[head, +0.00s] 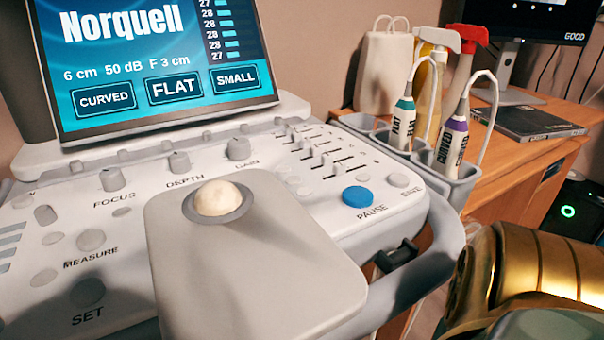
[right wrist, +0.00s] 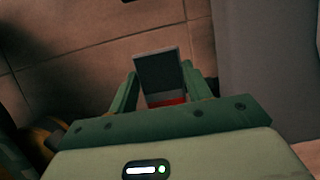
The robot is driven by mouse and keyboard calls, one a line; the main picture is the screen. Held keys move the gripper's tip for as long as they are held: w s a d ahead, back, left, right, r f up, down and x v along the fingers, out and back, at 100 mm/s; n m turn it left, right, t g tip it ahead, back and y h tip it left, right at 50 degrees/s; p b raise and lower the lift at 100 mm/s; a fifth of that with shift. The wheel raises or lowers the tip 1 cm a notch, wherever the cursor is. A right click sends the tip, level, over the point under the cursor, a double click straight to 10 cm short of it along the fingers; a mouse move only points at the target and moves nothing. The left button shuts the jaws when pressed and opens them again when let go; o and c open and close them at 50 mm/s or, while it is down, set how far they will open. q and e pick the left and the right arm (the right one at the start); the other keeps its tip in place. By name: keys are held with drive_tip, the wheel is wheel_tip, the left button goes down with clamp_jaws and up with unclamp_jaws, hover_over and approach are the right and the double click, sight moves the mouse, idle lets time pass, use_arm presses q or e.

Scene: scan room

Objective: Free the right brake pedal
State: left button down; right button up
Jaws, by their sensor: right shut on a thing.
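In the right wrist view my right gripper (right wrist: 159,82) points down at the tiled floor. Its two green fingers are shut on a dark grey, flat pedal (right wrist: 158,68) with a lighter rim and a red strip at its near end. I take this to be the right brake pedal; no label shows. The wheel and the pedal's mount are hidden or too dark to make out. The head view shows the ultrasound console (head: 310,205) above, but not the pedals or either gripper. My left gripper is in neither view.
A grey upright surface (right wrist: 262,60) stands close on the right in the right wrist view. In the head view, a probe holder (head: 455,188) with two probes and a wooden desk (head: 510,150) lie right of the console.

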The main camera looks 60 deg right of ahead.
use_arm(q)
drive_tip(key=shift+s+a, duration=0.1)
use_arm(e)
drive_tip(key=shift+w+a+h+p, duration=0.1)
drive_tip(key=shift+a+h+p, duration=0.05)
drive_tip(key=shift+h+p, duration=0.2)
drive_tip(key=shift+a+f+g+h, duration=0.1)
drive_tip(key=shift+f+g+h, duration=0.05)
drive_tip(key=shift+g+h, duration=0.35)
drive_tip(key=shift+a+f+g+h, duration=0.2)
drive_tip(key=shift+f+g+h, duration=0.05)
drive_tip(key=shift+g+h, duration=0.2)
drive_tip(key=shift+h, duration=0.3)
drive_tip(key=o, duration=1)
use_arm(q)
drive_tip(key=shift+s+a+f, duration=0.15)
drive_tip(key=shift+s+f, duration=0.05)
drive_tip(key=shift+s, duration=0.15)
use_arm(e)
drive_tip(key=shift+w, duration=0.1)
